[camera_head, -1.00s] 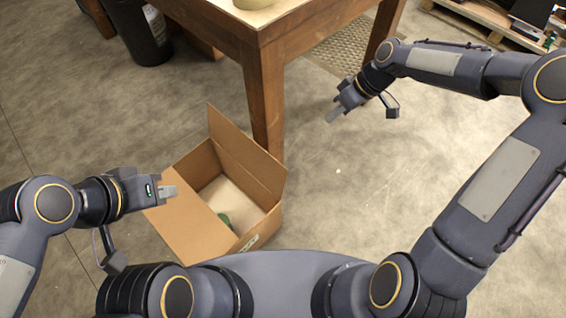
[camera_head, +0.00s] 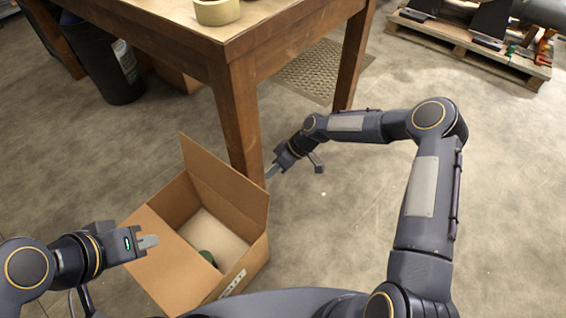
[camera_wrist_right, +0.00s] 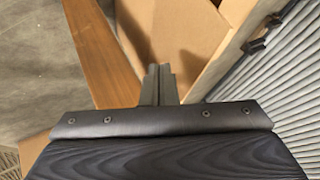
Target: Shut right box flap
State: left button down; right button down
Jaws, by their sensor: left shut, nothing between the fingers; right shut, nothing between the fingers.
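An open cardboard box (camera_head: 252,262) stands on the floor, with a green item (camera_head: 207,257) inside. Its right flap (camera_head: 226,184) stands up at the far right side, by the table leg. Its left flap (camera_head: 160,268) slopes outward at the left. My right gripper (camera_head: 271,172) is shut and empty, close to the upper outer corner of the right flap; I cannot tell whether it touches. In the right wrist view its shut fingers (camera_wrist_right: 158,84) point toward brown cardboard (camera_wrist_right: 178,35). My left gripper (camera_head: 148,242) is shut and empty at the left flap.
A wooden table (camera_head: 236,120) stands right behind the box, its leg near the right flap and my right gripper. A black bin (camera_head: 104,62) is at the back left, a pallet (camera_head: 470,50) at the back right. The floor right of the box is clear.

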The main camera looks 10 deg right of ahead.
pick_arm(q)
jog(key=shift+f, duration=0.2)
pick_arm(e)
jog(key=shift+s+a+r, duration=0.2)
jog(key=shift+s+a, duration=0.5)
jog(key=shift+a, duration=0.05)
jog(key=shift+s+a+r, duration=0.15)
jog(key=shift+s+a, duration=0.55)
